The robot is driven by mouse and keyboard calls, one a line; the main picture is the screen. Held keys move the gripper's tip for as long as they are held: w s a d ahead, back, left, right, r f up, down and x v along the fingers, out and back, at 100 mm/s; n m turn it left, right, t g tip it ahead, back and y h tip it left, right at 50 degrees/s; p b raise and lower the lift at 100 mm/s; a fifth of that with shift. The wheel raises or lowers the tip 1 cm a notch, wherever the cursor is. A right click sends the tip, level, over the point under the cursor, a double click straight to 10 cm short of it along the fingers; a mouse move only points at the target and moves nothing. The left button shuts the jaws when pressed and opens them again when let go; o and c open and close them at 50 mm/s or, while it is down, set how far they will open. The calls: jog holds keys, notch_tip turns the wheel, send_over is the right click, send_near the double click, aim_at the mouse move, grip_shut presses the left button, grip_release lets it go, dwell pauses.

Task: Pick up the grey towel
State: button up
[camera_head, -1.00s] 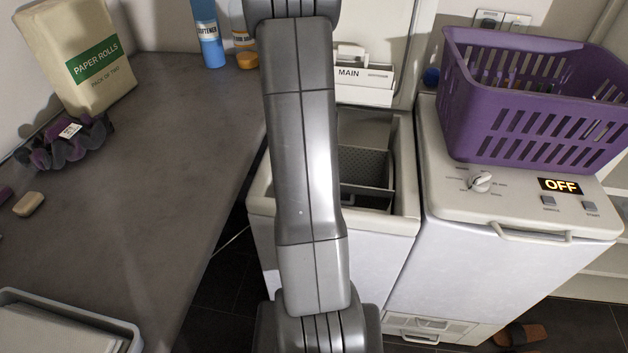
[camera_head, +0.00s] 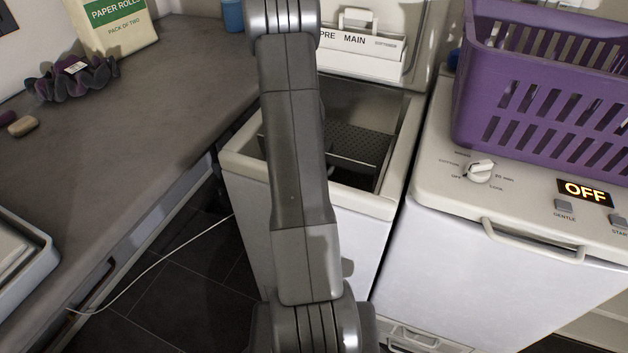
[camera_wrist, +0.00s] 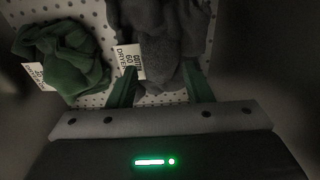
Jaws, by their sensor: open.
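In the wrist view a grey towel (camera_wrist: 160,62) with a rough weave lies on a pale perforated surface. Darker grey cloth (camera_wrist: 150,15) spreads above it; I cannot tell whether it is the same piece. A white tag (camera_wrist: 128,61) reading "60" and "DRYER" sits at its left side. My gripper (camera_wrist: 158,72) is open, its two green fingers on either side of the towel's lower part. I cannot tell whether they touch it. A crumpled green cloth (camera_wrist: 65,60) lies to the left with its own tag. The head view hides my gripper and the towel.
The left toploader (camera_head: 372,200) stands open behind my arm, with a perforated drum inside. The right toploader (camera_head: 500,265) is closed, shows "OFF", and carries a purple basket (camera_head: 540,110). A grey counter (camera_head: 110,130) runs along the left.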

grip_shut()
jog(key=shift+r, duration=0.15)
